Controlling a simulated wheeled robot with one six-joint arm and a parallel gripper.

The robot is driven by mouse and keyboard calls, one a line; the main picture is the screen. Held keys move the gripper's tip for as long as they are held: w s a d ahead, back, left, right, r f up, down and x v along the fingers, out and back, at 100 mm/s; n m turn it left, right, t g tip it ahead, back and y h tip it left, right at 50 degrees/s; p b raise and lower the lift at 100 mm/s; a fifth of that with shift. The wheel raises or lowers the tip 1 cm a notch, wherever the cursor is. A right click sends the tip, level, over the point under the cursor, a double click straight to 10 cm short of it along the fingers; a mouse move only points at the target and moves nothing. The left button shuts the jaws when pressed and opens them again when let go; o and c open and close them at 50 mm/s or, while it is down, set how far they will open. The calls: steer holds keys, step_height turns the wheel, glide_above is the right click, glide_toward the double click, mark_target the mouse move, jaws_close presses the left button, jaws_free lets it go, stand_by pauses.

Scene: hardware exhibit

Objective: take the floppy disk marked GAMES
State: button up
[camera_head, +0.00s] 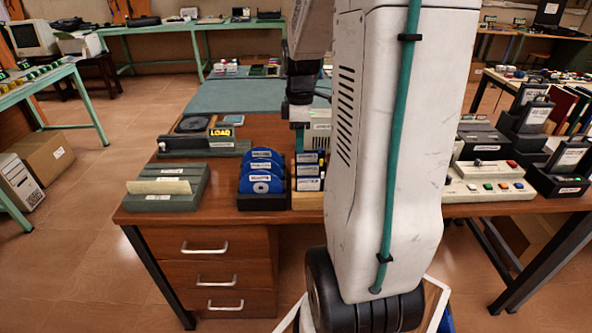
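A rack of small dark blue floppy disks (308,171) with white labels stands on the brown desk. Part of it may be hidden behind my white arm link. The labels are too small to read, so I cannot tell which disk is marked GAMES. Just left, a black holder (262,202) carries several rounded bright blue disks (262,169) with white labels. The dark wrist part of my arm hangs above and behind the floppy rack. My gripper (299,142) seems to be at its lower end, but its fingers are too small and covered to read.
A grey-green slotted box (167,203) holds a pale card at the desk's left. Behind it lies a unit with a yellow LOAD sign (221,133). A button panel (490,190) and black label holders (560,180) are at right. My arm hides the desk's middle.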

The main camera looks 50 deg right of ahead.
mark_target(307, 164)
steer(key=shift+n, duration=0.3)
steer(key=f, duration=0.3)
steer(key=d+f, duration=0.1)
steer(key=f, duration=0.2)
steer(key=s+d+f, duration=0.1)
steer(key=f, duration=0.2)
steer(key=shift+d+f, duration=0.15)
jaws_close()
